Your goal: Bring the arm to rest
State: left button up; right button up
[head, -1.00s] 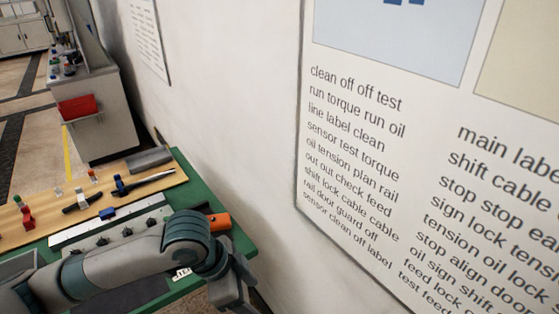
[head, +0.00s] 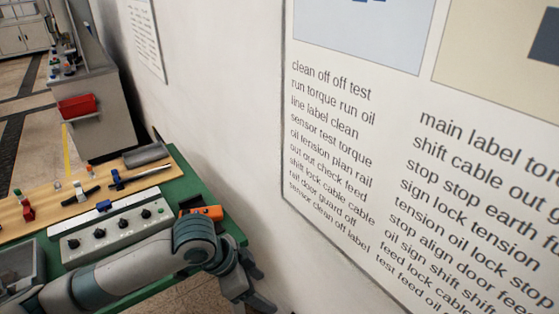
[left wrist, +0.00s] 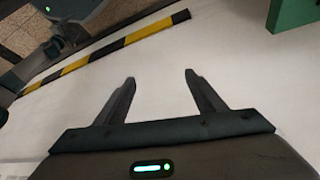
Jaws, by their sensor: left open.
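My left arm comes in from the left over the front of the green workbench (head: 203,190). My left gripper (head: 256,288) is beyond the bench's right end, beside the white wall, and points down and right. In the left wrist view my left gripper (left wrist: 160,78) is open, with its two dark fingers apart and nothing between them. A pale surface lies beyond the fingers. My right gripper is not in view.
A grey box with black knobs (head: 115,228) and an orange tool (head: 202,213) lie on the bench near my arm. A board with printed words (head: 335,175) is on the wall. A yellow-black strip (left wrist: 120,44) and green block (left wrist: 293,14) show in the wrist view.

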pick_arm(q)
jog(key=w+a+f+n+t, duration=0.1)
jog(key=w+f+n+t, duration=0.15)
jog(key=w+f, duration=0.5)
jog(key=w+a+f+n+t, duration=0.15)
jog(key=w+f+n, duration=0.25)
jog(key=f, duration=0.6)
jog(key=s+a+f+n+y, duration=0.1)
jog(key=s+a+f, duration=0.15)
jog(key=f, duration=0.45)
jog(key=s+a+f+n, duration=0.1)
jog(key=s+a+f, duration=0.1)
jog(key=a+f, duration=0.35)
jog(key=s+a+f+n+y, duration=0.1)
jog(key=s+a+f, duration=0.1)
jog(key=f, duration=0.6)
jog(key=s+a+f+n+g+y, duration=0.1)
jog(key=s+a+f, duration=0.2)
jog(key=s+f, duration=0.65)
jog(key=s+a+f+n+g+y, duration=0.1)
jog(key=s+a+f, duration=0.3)
jog(key=s+f, duration=0.55)
jog(key=s+a+f+g, duration=0.1)
jog(key=s+f, duration=0.1)
jog(key=s, duration=1.2)
jog(key=s+f+g+y, duration=0.1)
jog(key=s+f, duration=0.1)
jog(key=s, duration=1.2)
jog(key=shift+s+a+f+g+b, duration=0.3)
jog(key=shift+a+f, duration=0.05)
